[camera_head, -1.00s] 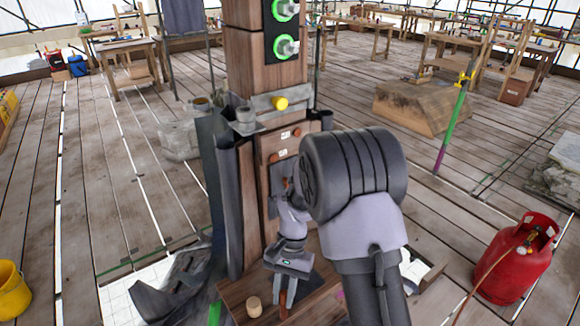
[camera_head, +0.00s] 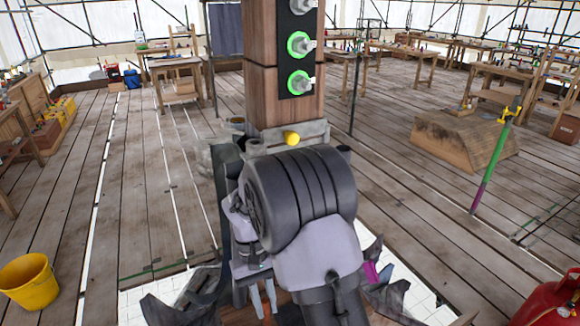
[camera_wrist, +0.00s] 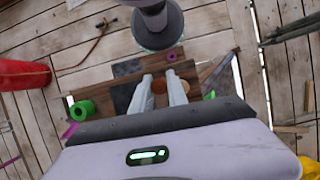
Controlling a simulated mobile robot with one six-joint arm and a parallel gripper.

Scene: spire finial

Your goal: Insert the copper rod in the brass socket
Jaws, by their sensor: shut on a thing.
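My gripper (camera_wrist: 161,80) shows in the wrist view with its two pale fingers around a small orange-brown piece, which looks like the copper rod (camera_wrist: 158,87) seen nearly end-on. Its full length is hidden. In the head view my gripper (camera_head: 264,296) is low in front of the wooden post, fingers pointing down, partly covered by my arm; I cannot make out the rod there. I cannot identify the brass socket for certain. A yellow round knob (camera_head: 291,138) sits on the grey bracket on the post, above my arm.
The wooden post (camera_head: 258,98) carries a black panel with green-lit rings (camera_head: 298,43). Dark torn sheeting (camera_head: 185,300) lies around its foot. Open plank floor lies on both sides.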

